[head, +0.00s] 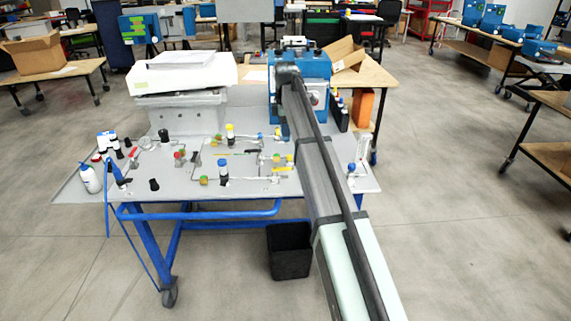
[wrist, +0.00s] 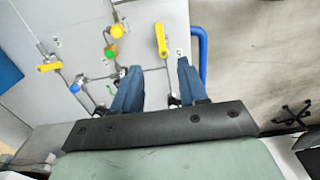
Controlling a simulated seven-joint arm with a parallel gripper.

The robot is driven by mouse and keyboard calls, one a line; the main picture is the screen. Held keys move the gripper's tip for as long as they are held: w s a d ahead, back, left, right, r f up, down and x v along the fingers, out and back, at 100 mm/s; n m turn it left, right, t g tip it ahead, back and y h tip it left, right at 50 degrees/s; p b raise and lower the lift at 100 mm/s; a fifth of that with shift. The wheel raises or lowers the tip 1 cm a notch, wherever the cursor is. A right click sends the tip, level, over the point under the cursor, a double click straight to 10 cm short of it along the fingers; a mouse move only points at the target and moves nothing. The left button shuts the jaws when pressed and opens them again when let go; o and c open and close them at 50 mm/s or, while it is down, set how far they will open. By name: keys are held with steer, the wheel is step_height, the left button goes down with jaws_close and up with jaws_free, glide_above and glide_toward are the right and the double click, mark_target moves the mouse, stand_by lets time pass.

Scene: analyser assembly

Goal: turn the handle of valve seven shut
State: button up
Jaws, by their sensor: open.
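In the wrist view my gripper (wrist: 160,65) is open, with its two blue fingers spread and nothing between them. A yellow lever handle (wrist: 161,39) on a valve lies just beyond the fingertips, in line with the gap between them and apart from both. It points lengthwise up the picture. A second yellow lever handle (wrist: 49,67) is at the far left, lying roughly across the picture. Small number labels sit beside the valves, but I cannot read them, so I cannot tell which is valve seven. In the head view my arm hides part of the panel.
A yellow round knob (wrist: 117,31), a green fitting (wrist: 110,52) and a blue fitting (wrist: 75,88) stand on the grey panel left of the gripper. A blue frame rail (wrist: 203,52) runs along the panel's edge at right. In the head view a black bin (head: 289,252) stands under the bench.

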mark_target(285, 168)
step_height(285, 168, down, 14)
steer(key=shift+r, duration=0.2)
stand_by(0.4)
jaws_close()
stand_by(0.3)
